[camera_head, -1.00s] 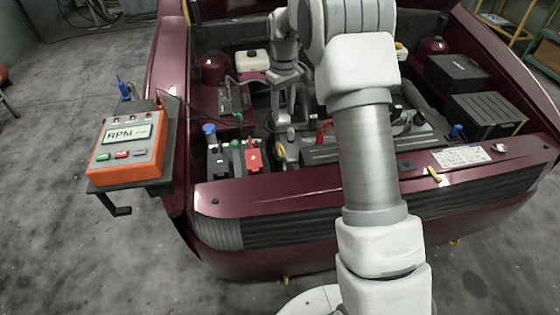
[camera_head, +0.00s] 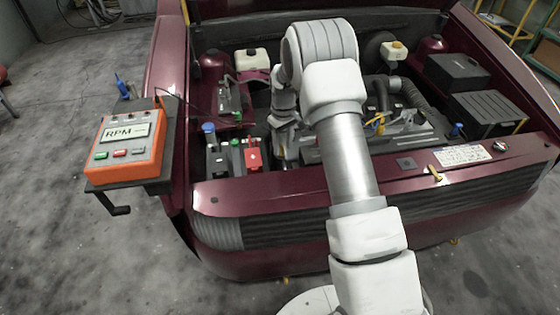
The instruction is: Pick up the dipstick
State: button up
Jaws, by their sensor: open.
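My gripper (camera_head: 290,155) points down into the engine bay, just right of the red-capped battery terminal. Its fingertips are small and partly hidden among engine parts; it looks open, with nothing visible held. A yellow loop-like handle (camera_head: 379,123) shows in the engine bay to the right of my forearm, apart from the gripper. It may be the dipstick, but it is too small to be sure. The middle of the engine is hidden behind my arm.
The maroon car's front panel (camera_head: 270,195) lies between my base and the bay. A battery with a red terminal cover (camera_head: 253,157) stands close left of the gripper. An orange RPM meter (camera_head: 128,145) sits at the left fender. Black boxes (camera_head: 487,113) stand at the right.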

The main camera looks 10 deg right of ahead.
notch_tip(320, 180, down, 2)
jog(key=shift+f, duration=0.1)
grip_shut()
jog(key=shift+a, duration=0.1)
dwell(1.4)
